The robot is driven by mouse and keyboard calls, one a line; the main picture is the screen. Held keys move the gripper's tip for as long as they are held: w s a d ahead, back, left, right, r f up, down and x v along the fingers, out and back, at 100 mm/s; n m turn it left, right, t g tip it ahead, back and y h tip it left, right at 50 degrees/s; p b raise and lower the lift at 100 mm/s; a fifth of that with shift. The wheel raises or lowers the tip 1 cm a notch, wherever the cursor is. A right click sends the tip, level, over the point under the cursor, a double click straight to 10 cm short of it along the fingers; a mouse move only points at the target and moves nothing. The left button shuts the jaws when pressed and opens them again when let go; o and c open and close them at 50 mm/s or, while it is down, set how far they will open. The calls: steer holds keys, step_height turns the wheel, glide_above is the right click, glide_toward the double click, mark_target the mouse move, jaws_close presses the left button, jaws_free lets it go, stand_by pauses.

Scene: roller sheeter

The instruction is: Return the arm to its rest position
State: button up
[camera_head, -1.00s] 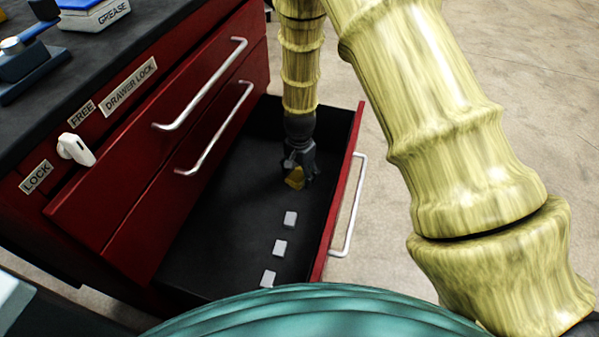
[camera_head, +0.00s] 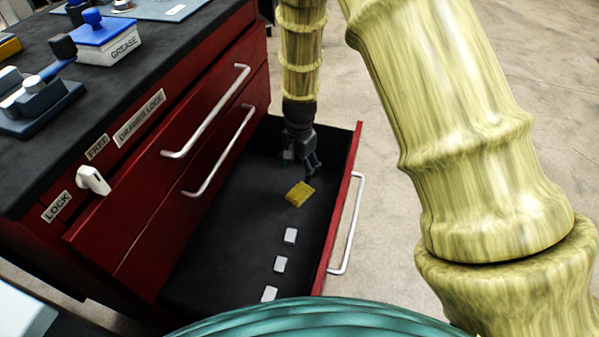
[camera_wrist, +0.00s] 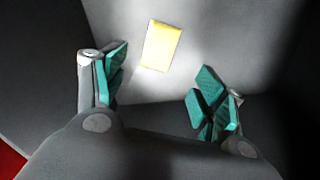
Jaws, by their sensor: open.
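My gripper (camera_head: 302,166) is open and empty, pointing down into the pulled-out bottom drawer (camera_head: 222,250) of the red cabinet. In the wrist view its teal-padded fingers (camera_wrist: 160,95) stand wide apart. A yellow block (camera_head: 300,194) lies on the drawer's dark floor, apart from the fingers. It also shows in the wrist view (camera_wrist: 161,46), beyond the fingertips. My arm runs down from the top of the head view to the gripper.
Three small light blocks (camera_head: 281,264) lie in a row nearer me in the drawer. The drawer front with its handle (camera_head: 348,225) stands at the right. A white lock knob (camera_head: 93,180) and a grease box (camera_head: 108,45) are at the left. Open floor lies right of the drawer.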

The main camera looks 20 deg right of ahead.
steer(key=shift+r, duration=0.5)
